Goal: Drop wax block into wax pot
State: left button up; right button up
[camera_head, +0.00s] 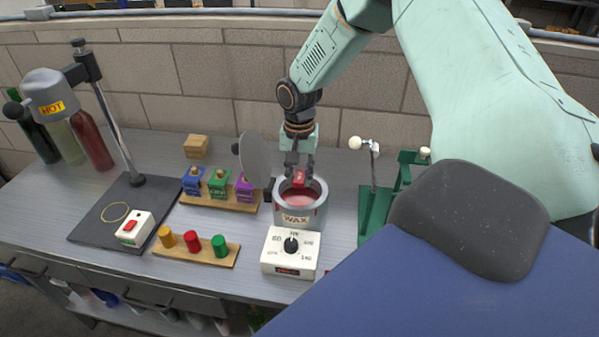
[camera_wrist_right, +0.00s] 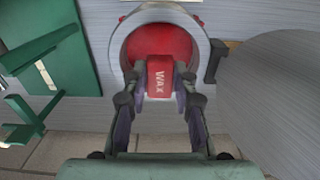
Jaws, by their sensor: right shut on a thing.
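The wax pot (camera_head: 301,210) is a grey cylinder marked WAX, with red wax inside. Its round grey lid (camera_head: 255,159) stands open at its left side. My right gripper (camera_head: 299,174) points down over the pot's mouth, shut on a red wax block (camera_head: 299,179). In the right wrist view the block (camera_wrist_right: 160,80), marked WAX, sits between the two fingers, in front of the red inside of the pot (camera_wrist_right: 133,40). I cannot tell whether the block touches the wax. My left gripper is not in view.
A white dial box (camera_head: 290,252) stands in front of the pot. A rack of blue, green and purple blocks (camera_head: 220,199) and a strip of coloured plugs (camera_head: 196,250) lie left. A HOT heater on a stand (camera_head: 103,105) is farther left. A green device (camera_head: 376,205) stands right.

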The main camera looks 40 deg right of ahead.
jog(key=shift+w+d+f+b, duration=0.15)
jog(key=shift+f+b, duration=0.15)
jog(key=shift+f, duration=0.2)
jog(key=shift+w+d+f+b, duration=0.15)
jog(key=shift+f+b, duration=0.1)
jog(key=shift+f, duration=0.25)
jog(key=o, duration=0.5)
jog(key=shift+s+r, duration=0.1)
jog(key=o, duration=0.4)
jog(key=shift+s+a+r, duration=0.2)
jog(key=shift+a, duration=0.1)
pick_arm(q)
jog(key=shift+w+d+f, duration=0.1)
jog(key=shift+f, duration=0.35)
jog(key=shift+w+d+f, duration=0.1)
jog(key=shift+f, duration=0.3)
pick_arm(e)
jog(key=shift+o, duration=0.6)
jog(key=shift+w+d+f, duration=0.2)
jog(key=shift+d, duration=0.05)
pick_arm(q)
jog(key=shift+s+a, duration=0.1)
pick_arm(e)
notch_tip(320, 180, up, 12)
